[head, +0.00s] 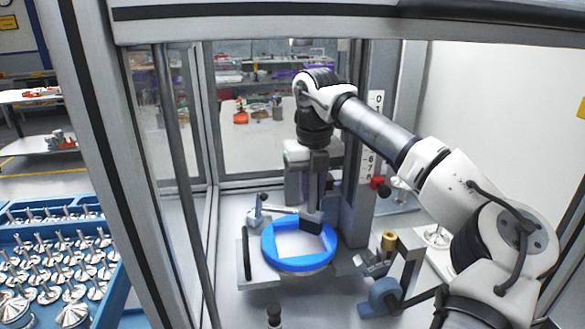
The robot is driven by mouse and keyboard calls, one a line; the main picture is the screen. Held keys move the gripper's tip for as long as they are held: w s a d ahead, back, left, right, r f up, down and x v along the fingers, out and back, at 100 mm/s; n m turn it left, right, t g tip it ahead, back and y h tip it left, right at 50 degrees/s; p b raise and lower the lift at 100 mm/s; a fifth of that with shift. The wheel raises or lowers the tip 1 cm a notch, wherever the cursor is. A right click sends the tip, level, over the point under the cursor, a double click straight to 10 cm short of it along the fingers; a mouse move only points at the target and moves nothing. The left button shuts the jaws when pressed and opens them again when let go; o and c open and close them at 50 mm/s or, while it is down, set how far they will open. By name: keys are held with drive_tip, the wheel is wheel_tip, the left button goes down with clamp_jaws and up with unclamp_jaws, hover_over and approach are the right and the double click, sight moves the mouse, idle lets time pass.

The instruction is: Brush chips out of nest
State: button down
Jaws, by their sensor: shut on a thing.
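My gripper (318,160) points down above the ring. It is shut on an upright grey tool with a dark block at its lower end, which looks like the brush (312,222). The brush's lower end is over the ring's upper right part; I cannot tell whether it touches. Part of the ring's far side is hidden behind the brush. Chips are too small to make out.
A vertical column (357,200) stands close right of the brush. A small clamp-like fixture (258,212) and a dark upright bar (247,253) are left of the ring. A blue and grey fixture (385,295) stands front right. A blue tray (105,300) of metal parts is outside the frame, left.

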drive_tip(key=shift+r, duration=1.35)
drive_tip(key=shift+s, duration=0.1)
